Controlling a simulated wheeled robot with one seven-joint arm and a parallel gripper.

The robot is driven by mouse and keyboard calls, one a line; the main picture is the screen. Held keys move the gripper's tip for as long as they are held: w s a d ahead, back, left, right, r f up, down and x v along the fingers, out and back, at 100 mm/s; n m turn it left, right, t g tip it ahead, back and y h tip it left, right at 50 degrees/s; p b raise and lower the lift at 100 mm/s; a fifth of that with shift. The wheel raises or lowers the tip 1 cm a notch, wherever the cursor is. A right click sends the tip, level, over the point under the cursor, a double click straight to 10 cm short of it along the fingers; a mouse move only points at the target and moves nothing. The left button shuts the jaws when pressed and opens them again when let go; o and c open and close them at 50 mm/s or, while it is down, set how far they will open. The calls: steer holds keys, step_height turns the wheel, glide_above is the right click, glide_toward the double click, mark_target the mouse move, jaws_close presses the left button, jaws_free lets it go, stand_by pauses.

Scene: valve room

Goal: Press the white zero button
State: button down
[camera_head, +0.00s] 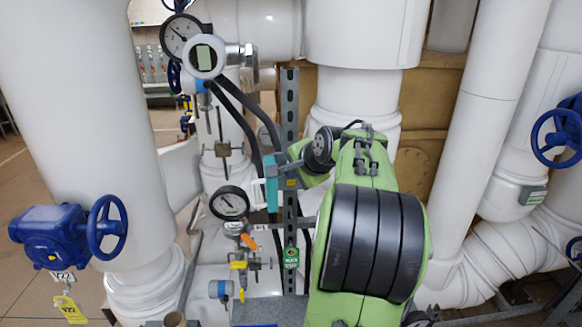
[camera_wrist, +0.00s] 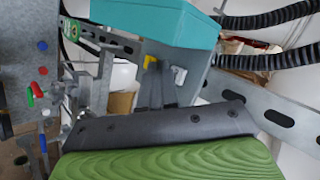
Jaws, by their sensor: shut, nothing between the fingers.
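My gripper (camera_head: 287,165) shows small in the head view, at the end of my green arm. It is shut and empty, close to a teal box (camera_head: 271,194) on the grey upright rail. The teal box (camera_wrist: 165,18) fills the top of the wrist view. At the left of the wrist view is a grey metal plate (camera_wrist: 22,60) with small blue, red and pale round spots. I cannot tell for sure that the pale spot is the white zero button. The fingertips' distance from any button cannot be told. My arm hides part of the rail.
A round digital gauge (camera_head: 204,58) and a dial gauge (camera_head: 229,203) stand left of my arm. Black corrugated hoses (camera_head: 243,108) run past the rail. Large white pipes (camera_head: 90,110) and a blue handwheel (camera_head: 107,229) flank the area. A green tag (camera_head: 291,257) hangs below.

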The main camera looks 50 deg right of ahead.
steer(key=shift+w+d, duration=0.1)
steer(key=shift+w+d+p, duration=0.2)
steer(key=shift+d+p, duration=0.05)
steer(key=shift+p, duration=0.15)
steer(key=shift+w+d+p, duration=0.3)
steer(key=shift+d+p, duration=0.05)
stand_by(0.7)
steer(key=shift+s+a, duration=0.1)
steer(key=shift+s+a+b, duration=0.3)
steer(key=shift+s+a, duration=0.2)
steer(key=shift+a, duration=0.05)
steer(key=shift+s+a+b, duration=0.6)
steer(key=shift+s+a, duration=1.05)
steer(key=shift+a, duration=0.3)
